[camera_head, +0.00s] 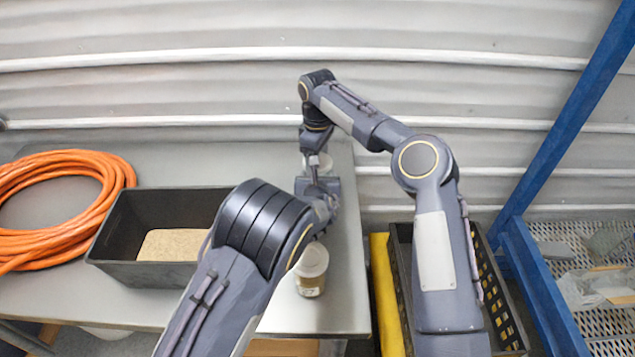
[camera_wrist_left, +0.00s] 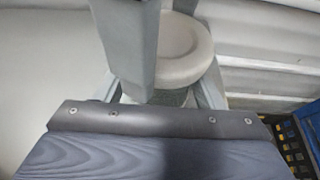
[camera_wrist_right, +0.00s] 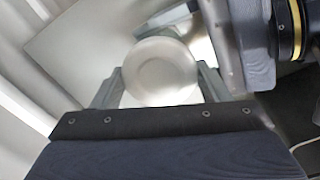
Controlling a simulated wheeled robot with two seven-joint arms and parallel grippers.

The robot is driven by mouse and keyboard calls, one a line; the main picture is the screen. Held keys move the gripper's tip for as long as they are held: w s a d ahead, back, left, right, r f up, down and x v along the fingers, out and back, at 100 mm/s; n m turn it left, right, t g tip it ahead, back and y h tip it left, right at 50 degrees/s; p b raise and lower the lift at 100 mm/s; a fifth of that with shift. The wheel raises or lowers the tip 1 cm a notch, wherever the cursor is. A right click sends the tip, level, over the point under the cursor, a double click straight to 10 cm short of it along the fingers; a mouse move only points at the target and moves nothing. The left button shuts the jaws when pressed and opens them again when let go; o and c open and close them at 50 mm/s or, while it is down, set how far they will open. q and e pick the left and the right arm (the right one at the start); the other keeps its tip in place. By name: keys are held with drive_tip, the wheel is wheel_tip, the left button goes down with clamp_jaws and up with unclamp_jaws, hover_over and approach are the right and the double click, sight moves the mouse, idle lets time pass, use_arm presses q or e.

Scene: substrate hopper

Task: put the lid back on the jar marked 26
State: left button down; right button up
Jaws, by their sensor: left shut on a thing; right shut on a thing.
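A pale round lid (camera_wrist_left: 183,48) shows in the left wrist view above a clear jar (camera_wrist_left: 172,97), mostly hidden. My left gripper (camera_wrist_left: 168,90) is shut on the jar. In the right wrist view the lid (camera_wrist_right: 162,70) is seen from above between the fingers of my right gripper (camera_wrist_right: 160,88), which is shut on it. Whether the lid touches the jar's rim I cannot tell. In the head view both grippers meet above the table's right part, and my arms hide most of the jar. No number is readable.
Another lidded, labelled jar (camera_head: 311,272) stands near the table's (camera_head: 342,312) right front, close to my left arm. A black tub (camera_head: 140,275) of substrate and a coiled orange hose (camera_head: 110,190) lie left. A black crate (camera_head: 508,318) and blue frame (camera_head: 550,290) stand right.

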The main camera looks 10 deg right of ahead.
drive_tip(key=m, duration=0.4)
drive_tip(key=shift+m, duration=0.4)
drive_tip(key=o, duration=1)
drive_tip(key=shift+o, duration=0.8)
drive_tip(key=shift+s+a, duration=0.1)
wheel_tip(320, 180, up, 12)
drive_tip(key=shift+d+r, duration=0.1)
drive_tip(key=shift+d, duration=0.1)
